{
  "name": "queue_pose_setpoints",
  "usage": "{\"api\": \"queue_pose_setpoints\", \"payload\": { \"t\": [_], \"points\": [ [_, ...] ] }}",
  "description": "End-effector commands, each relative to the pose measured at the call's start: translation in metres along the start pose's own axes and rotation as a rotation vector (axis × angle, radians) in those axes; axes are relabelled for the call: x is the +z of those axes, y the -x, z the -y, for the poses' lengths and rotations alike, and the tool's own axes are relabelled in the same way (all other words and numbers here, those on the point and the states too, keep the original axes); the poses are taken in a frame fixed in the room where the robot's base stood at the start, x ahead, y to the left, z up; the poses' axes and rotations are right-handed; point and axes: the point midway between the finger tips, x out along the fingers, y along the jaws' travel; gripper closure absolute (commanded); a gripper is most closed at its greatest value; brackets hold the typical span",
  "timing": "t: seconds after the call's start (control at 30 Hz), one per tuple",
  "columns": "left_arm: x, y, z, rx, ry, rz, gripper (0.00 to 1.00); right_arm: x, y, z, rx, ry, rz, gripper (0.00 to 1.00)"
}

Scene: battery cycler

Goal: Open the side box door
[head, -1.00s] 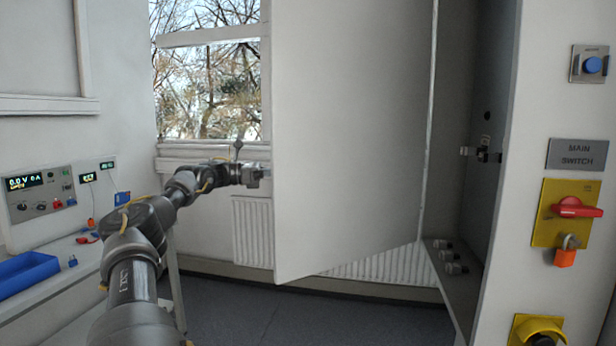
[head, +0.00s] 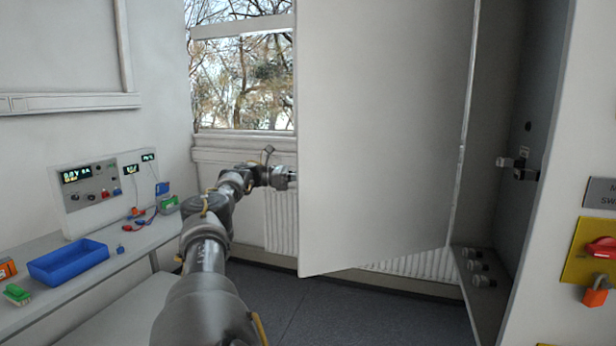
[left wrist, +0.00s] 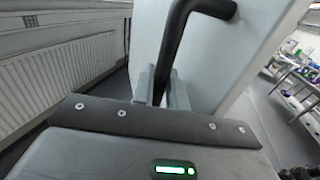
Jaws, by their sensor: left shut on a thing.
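The side box door (head: 385,130) is a large plain grey panel standing open, swung out to the left of the box interior (head: 500,140). Its free edge is at the left and its hinge side is at the right. My left gripper (head: 290,178) is at the door's free edge, its fingers mostly hidden behind the panel. In the left wrist view the fingers (left wrist: 160,90) are shut on a black bar handle (left wrist: 177,42) on the door's face (left wrist: 240,50). My right gripper is not in view.
A bench (head: 110,285) at the left carries a blue tray (head: 68,262) and a power supply (head: 90,196). A radiator (head: 281,222) and window are behind the door. A red main switch (head: 601,247) is at the right. Dark floor (head: 330,312) is clear below the door.

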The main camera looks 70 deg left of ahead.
Motion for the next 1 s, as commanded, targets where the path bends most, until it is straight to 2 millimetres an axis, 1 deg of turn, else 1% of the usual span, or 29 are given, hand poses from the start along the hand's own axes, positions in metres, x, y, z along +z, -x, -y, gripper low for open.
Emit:
{"api": "queue_pose_setpoints", "payload": {
  "t": [0.03,0.07,0.17,0.2,0.43,0.53,0.67,0.77,0.8,0.83,1.0],
  "points": [
    [-0.001,0.000,0.000,0.001,0.001,-0.002,1.00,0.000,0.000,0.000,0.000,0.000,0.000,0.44],
    [-0.001,0.000,0.000,0.001,0.001,-0.002,0.83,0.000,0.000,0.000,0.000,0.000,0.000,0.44],
    [-0.001,0.000,0.000,0.000,0.001,-0.002,0.70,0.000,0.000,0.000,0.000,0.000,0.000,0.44],
    [-0.001,-0.001,0.000,0.000,0.002,-0.002,0.68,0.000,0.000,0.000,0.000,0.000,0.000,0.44],
    [-0.001,-0.003,0.000,-0.003,0.002,-0.002,0.68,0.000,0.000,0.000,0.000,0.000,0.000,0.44],
    [0.003,-0.003,0.000,-0.003,0.002,-0.003,0.68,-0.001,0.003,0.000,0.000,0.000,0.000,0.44],
    [0.018,-0.002,0.000,-0.002,0.001,-0.003,0.68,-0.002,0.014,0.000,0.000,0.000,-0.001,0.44],
    [0.034,-0.002,0.000,-0.002,0.002,-0.004,0.68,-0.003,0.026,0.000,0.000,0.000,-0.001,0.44],
    [0.027,-0.002,0.001,-0.003,0.001,-0.002,0.68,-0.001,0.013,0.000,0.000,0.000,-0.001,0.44],
    [0.025,-0.002,0.002,-0.003,0.000,-0.002,0.68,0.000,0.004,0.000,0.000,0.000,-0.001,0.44],
    [0.033,-0.001,0.008,-0.003,-0.002,0.000,0.68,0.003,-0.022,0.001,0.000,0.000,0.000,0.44]
  ]
}}
